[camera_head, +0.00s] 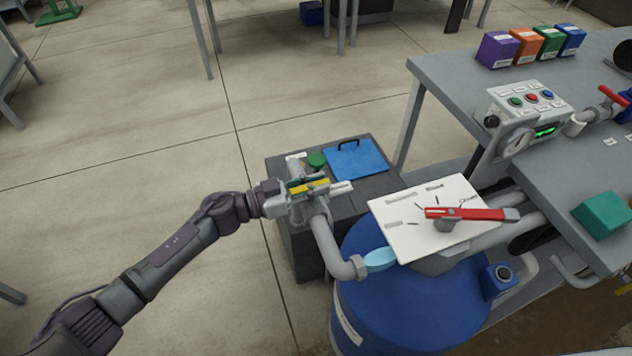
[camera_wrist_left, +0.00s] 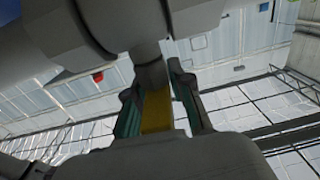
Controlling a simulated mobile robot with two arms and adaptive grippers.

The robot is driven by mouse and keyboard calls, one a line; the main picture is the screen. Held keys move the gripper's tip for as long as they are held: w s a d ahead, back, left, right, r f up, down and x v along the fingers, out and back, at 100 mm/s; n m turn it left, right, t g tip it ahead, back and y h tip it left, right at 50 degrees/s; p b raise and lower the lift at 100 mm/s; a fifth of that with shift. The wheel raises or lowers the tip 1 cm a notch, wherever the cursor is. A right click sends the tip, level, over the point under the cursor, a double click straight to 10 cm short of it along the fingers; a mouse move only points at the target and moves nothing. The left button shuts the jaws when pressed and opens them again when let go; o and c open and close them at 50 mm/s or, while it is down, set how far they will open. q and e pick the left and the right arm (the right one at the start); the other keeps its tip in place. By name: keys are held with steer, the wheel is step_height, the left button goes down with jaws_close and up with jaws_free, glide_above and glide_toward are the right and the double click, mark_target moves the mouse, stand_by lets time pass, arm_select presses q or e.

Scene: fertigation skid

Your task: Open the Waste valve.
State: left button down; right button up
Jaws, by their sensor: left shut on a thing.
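A yellow valve handle (camera_head: 312,187) sits on a grey pipe (camera_head: 326,247) above a dark grey box. My left gripper (camera_head: 307,184) is shut on this handle. In the left wrist view the yellow handle (camera_wrist_left: 157,112) lies between the two green-padded fingers of the gripper (camera_wrist_left: 158,100). A small white label (camera_head: 341,187) is beside the handle, but its writing is too small to read, so I cannot confirm it is the Waste valve. The fingers hide part of the handle. My right gripper is not in view.
A large red lever (camera_head: 465,213) sits on a white marked panel (camera_head: 400,228) above a blue drum (camera_head: 390,315). A grey bench (camera_head: 450,75) stands to the right. The floor at left is open.

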arm_select(q)
steer(key=n+t+y+p, duration=0.1)
steer(key=p, duration=0.1)
steer(key=n+t+y+p, duration=0.1)
steer(key=t, duration=0.1)
steer(key=shift+r+n+t+p, duration=0.2)
steer(key=shift+n+t+p, duration=0.1)
steer(key=shift+p, duration=0.05)
steer(key=shift+w+a+f+n+t+y+p, duration=0.1)
steer(key=shift+n+t+y+p, duration=0.15)
steer(key=shift+n+t+y, duration=0.25)
steer(key=shift+f+n+t+y+p, duration=0.1)
steer(key=shift+n+t+y+p, duration=0.25)
steer(key=shift+t, duration=0.25)
steer(key=shift+w+f+n+t+y, duration=0.1)
steer(key=shift+n+t+y, duration=0.75)
steer(key=shift+n+t, duration=0.1)
steer(key=shift+a+n+t+y+b, duration=0.1)
steer(key=shift+n+t+y+b, duration=0.3)
steer(key=shift+y, duration=0.2)
steer(key=n+y, duration=0.1)
steer(key=n+t+y+b, duration=0.1)
steer(key=shift+w+a+f+t+y, duration=0.1)
steer(key=shift+w+a+t+y, duration=0.05)
steer(key=shift+t+y, duration=0.15)
steer(key=shift+a+n+t+y+b, duration=0.1)
steer(key=shift+n+t+y+b, duration=0.25)
steer(key=shift+n+y+b, duration=0.5)
steer(key=shift+y, duration=0.25)
steer(key=shift+r, duration=0.2)
